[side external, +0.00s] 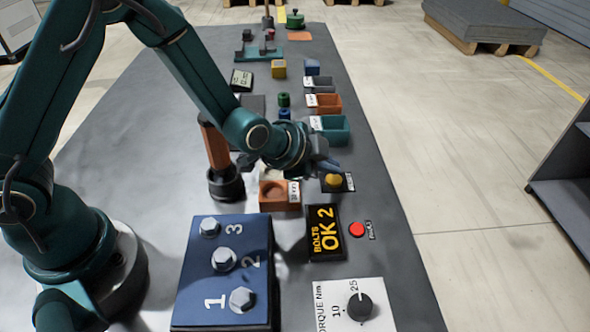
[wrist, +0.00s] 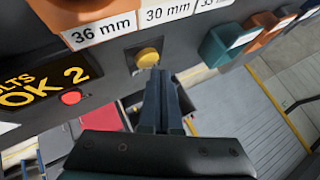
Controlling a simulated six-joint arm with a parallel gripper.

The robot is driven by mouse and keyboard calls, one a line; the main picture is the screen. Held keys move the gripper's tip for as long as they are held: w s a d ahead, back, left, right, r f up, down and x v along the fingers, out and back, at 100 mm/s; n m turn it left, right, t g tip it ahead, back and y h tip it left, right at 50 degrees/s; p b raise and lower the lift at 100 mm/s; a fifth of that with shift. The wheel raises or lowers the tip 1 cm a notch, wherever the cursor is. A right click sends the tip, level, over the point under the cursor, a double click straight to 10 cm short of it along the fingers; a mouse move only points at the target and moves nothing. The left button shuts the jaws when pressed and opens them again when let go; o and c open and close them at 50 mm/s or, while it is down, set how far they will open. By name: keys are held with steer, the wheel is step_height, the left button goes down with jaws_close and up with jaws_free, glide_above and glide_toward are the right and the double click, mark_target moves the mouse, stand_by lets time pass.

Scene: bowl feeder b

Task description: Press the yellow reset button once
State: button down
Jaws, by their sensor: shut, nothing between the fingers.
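The yellow button (side external: 333,180) sits on a small dark base with a label, to the right of an orange block with a round recess. In the wrist view the yellow button (wrist: 148,57) shows just beyond the fingertips. My gripper (side external: 330,164) is shut and empty, close above the button in the side view. In the wrist view my gripper (wrist: 158,72) has its fingers together, their tips near the button's lower right edge. I cannot tell whether they touch it.
A red button (side external: 357,229) lies beside the "BOLTS OK 2" display (side external: 325,228). A torque dial (side external: 360,306) and a blue block with numbered bolts (side external: 205,275) stand in front. The orange block (side external: 292,204) and teal bin (side external: 335,134) are close to my gripper.

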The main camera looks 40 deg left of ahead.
mark_target(328, 181)
steer(key=shift+f, duration=0.3)
steer(key=shift+f, duration=0.45)
stand_by(0.6)
stand_by(0.3)
steer(key=shift+r, duration=0.85)
steer(key=shift+r, duration=2.55)
